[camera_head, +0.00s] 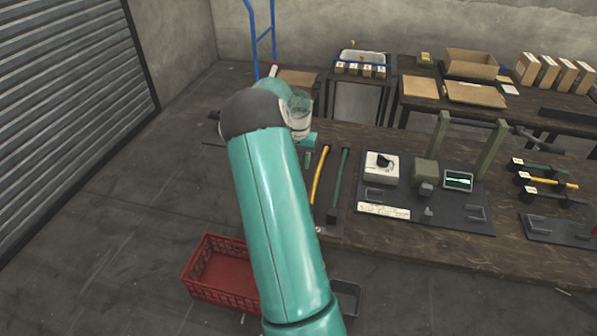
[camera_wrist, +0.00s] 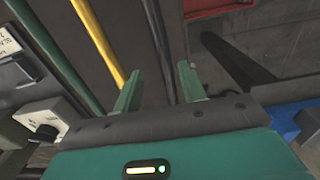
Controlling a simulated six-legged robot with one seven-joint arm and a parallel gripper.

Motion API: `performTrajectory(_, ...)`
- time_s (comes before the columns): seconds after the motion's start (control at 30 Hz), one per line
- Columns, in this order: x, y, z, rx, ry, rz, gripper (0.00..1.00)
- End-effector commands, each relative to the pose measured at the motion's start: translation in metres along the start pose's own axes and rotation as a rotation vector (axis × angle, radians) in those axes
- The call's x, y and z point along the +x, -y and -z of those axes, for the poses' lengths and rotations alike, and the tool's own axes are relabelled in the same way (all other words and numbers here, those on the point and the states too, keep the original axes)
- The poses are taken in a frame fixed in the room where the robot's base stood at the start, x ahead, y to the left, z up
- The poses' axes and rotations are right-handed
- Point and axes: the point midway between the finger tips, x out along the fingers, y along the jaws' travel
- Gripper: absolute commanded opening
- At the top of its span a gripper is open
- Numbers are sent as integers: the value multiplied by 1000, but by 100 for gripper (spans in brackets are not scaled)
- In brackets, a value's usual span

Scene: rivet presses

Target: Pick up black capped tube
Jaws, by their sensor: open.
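In the head view my arm hides much of the gripper.
A rivet press (camera_head: 425,172) on a black base stands right of the rods. A red crate (camera_head: 216,268) sits on the floor at the table's near left; it also shows in the wrist view (camera_wrist: 215,7). Black-ended tools (camera_head: 545,185) lie further right. Boxes stand on back tables.

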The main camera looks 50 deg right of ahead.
Motion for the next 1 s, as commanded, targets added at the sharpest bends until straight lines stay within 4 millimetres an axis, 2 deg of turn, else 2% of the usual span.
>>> performTrajectory(0.3, 44, 0, 2, -2, 2, -1, 41)
performTrajectory(0.53, 47, 0, 2, -2, 0, 0, 41)
performTrajectory(0.57, 47, 0, 2, -2, 0, 0, 39)
performTrajectory(0.77, 47, 0, 2, -2, 1, 0, 0)
performTrajectory(1.0, 46, 0, 2, -2, 0, 0, 0)
